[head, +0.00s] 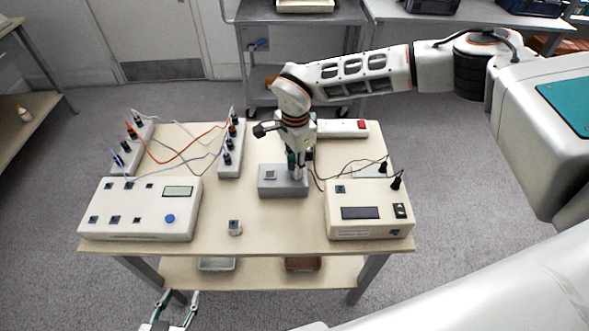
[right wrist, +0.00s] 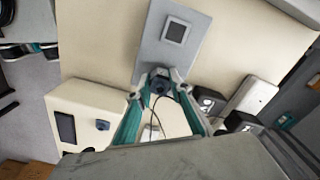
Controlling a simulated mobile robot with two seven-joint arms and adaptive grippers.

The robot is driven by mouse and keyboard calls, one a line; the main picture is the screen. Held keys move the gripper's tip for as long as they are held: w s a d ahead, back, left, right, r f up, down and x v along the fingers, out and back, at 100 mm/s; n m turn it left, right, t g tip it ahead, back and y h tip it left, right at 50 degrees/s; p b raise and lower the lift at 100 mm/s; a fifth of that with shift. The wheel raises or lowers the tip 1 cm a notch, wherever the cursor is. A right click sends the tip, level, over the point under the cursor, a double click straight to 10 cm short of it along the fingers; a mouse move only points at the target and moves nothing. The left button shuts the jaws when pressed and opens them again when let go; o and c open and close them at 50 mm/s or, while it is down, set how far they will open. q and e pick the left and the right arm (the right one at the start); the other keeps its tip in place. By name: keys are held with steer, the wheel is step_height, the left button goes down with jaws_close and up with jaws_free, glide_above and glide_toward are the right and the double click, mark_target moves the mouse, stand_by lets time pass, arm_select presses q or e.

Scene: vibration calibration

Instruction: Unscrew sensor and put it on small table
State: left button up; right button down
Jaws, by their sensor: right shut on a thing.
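The sensor (right wrist: 160,84) is a small dark cylinder with a thin cable, at one end of the grey block in the right wrist view. The same grey block (head: 284,190) sits mid-table in the head view, where my gripper mostly hides the sensor. My right gripper (head: 297,172) points down over the block's right part. In the right wrist view its fingers (right wrist: 160,80) are shut on the sensor from both sides. My left gripper (head: 180,299) is low at the bottom left of the head view, fingers apart and empty, off the table's front edge. The wooden table (head: 285,234) carries the equipment.
A white console (head: 140,208) stands at left, and another device (head: 368,209) at right. Terminal strips with cables are behind left; a power strip (head: 342,128) lies at the back.

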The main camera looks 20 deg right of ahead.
steer(key=shift+s+f, duration=0.1)
steer(key=shift+f, duration=0.05)
steer(key=shift+n+p, duration=0.3)
steer(key=shift+n, duration=1.7)
steer(key=shift+n, duration=0.6)
steer(key=shift+n+p, duration=0.35)
steer(key=shift+n, duration=1.05)
steer(key=c, duration=1.7)
jaws_free()
steer(key=shift+c, duration=0.4)
